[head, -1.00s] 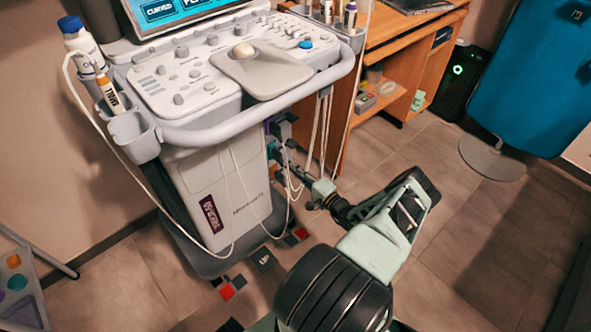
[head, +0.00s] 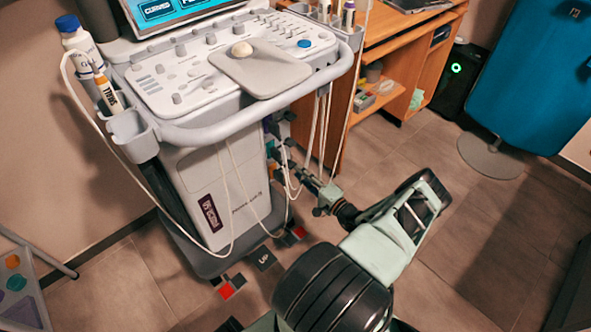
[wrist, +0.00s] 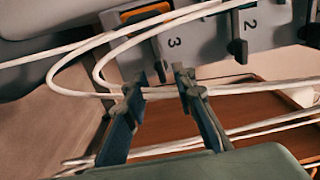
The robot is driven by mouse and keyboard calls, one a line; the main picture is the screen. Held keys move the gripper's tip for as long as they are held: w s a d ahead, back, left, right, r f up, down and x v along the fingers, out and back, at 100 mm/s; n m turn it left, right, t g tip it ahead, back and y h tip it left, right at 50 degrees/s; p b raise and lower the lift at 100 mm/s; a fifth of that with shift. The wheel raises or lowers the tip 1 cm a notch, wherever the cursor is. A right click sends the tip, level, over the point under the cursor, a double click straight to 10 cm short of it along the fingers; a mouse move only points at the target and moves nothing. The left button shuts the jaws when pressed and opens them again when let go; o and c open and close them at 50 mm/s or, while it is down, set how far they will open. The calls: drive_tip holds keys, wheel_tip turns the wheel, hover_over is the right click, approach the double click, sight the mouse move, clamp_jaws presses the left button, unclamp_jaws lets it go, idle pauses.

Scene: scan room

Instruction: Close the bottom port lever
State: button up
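In the wrist view a grey port panel (wrist: 200,42) carries the numbers 3 and 2. A dark lever (wrist: 160,67) sticks out below the 3, and another dark lever (wrist: 238,48) sticks out below the 2. My gripper (wrist: 159,84) is open, its two dark fingers apart on either side of the lever at 3. I cannot tell whether a finger touches that lever. In the head view my gripper (head: 285,160) is small beside the right side of the scanner cart (head: 215,195), where the ports are mostly hidden by cables and the arm.
White cables (wrist: 75,60) loop across the panel and past my fingers; they also hang by the cart in the head view (head: 318,135). A wooden desk (head: 385,50) stands behind. A blue panel on a stand (head: 525,80) is at right. The tiled floor right of my arm is clear.

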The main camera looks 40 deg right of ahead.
drive_tip(key=s, duration=0.8)
drive_tip(key=shift+s+d, duration=0.2)
drive_tip(key=shift+d, duration=0.15)
